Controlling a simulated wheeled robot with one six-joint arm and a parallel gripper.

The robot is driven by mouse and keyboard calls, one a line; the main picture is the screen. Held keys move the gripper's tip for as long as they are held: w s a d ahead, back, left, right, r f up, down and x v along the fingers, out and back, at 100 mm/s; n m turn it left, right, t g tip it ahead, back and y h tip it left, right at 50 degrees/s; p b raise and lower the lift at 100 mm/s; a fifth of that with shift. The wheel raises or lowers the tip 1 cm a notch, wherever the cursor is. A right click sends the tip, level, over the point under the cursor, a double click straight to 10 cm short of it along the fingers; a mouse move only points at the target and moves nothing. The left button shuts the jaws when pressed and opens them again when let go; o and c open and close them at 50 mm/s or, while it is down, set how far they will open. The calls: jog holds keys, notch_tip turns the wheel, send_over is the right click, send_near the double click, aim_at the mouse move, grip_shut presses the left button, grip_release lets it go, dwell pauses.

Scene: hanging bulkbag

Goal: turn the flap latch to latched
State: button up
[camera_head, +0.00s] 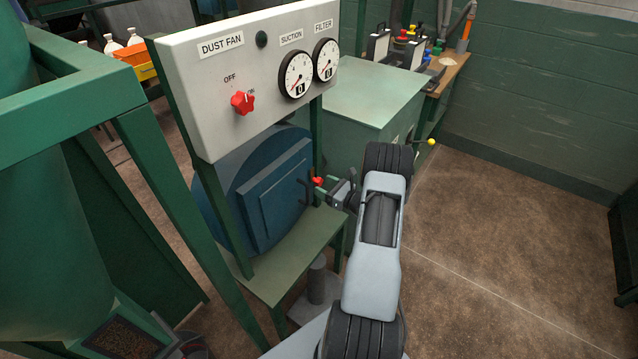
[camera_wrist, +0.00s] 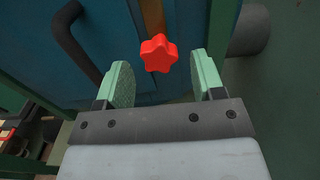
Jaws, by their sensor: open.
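A red star-shaped knob (camera_wrist: 158,53), which appears to belong to the flap latch, is at the upper middle of the wrist view. It also shows small in the head view (camera_head: 318,181), at the right side of the round blue housing (camera_head: 246,212). My gripper (camera_wrist: 163,84) is open, its two pale green fingers apart and nothing between them. The knob lies just beyond the fingertips, roughly centred between them; I see no contact. In the head view my gripper (camera_head: 339,193) is beside the knob, partly hidden by my wrist. The latch's angle is unclear.
A dark curved handle (camera_wrist: 82,42) is left of the knob on the blue face. A white panel (camera_head: 205,95) with a red switch (camera_head: 242,102) and gauges stands above the housing. A green shelf (camera_head: 290,258) lies below. Open floor (camera_head: 510,250) is at right.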

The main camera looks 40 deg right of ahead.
jog(key=shift+x, duration=1.5)
jog(key=c, duration=0.9)
